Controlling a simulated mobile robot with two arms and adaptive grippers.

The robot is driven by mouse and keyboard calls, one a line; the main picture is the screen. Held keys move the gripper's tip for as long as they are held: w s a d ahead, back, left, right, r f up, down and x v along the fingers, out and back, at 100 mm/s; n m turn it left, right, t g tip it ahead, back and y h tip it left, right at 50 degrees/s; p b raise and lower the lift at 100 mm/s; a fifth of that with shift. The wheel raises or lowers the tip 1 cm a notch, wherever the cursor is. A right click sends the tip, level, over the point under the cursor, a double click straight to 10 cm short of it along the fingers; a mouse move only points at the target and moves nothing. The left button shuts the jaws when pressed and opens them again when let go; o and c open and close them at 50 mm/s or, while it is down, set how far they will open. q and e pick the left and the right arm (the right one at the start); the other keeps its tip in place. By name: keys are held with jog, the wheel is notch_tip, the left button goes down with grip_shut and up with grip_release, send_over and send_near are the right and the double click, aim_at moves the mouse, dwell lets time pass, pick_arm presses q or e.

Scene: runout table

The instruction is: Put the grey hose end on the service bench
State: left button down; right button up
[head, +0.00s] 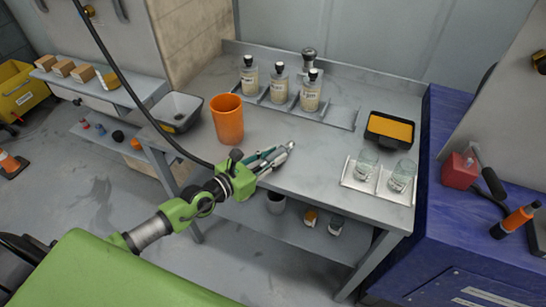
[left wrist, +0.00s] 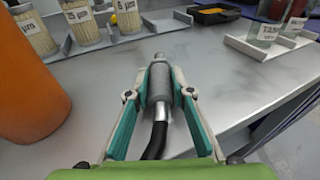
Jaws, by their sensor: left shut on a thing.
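The grey hose end (head: 285,152) is between the fingers of my left gripper (head: 270,160), over the front part of the grey service bench (head: 325,142). In the left wrist view the hose end (left wrist: 159,84) lies lengthwise between the two teal-and-grey fingers (left wrist: 160,90), its tip pointing away from me. A black hose (left wrist: 154,142) runs back from it toward my wrist. My left gripper is shut on the hose end. I cannot tell whether the hose end touches the bench top. My right gripper is not in view.
An orange cup (head: 227,120) stands left of the gripper. Labelled bottles (head: 279,88) stand in a rack at the back. A black tray with an orange inside (head: 390,128) and glass jars on a holder (head: 367,162) are to the right. The bench middle is clear.

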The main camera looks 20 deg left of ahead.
pick_arm(q)
jog(key=c, duration=2.1)
grip_release()
jog(key=shift+f, duration=0.1)
jog(key=o, duration=0.3)
jog(key=shift+s, duration=0.15)
jog(key=b+v, duration=0.1)
jog(key=v, duration=1.1)
jog(key=shift+r+b, duration=0.2)
jog(key=shift+b, duration=0.2)
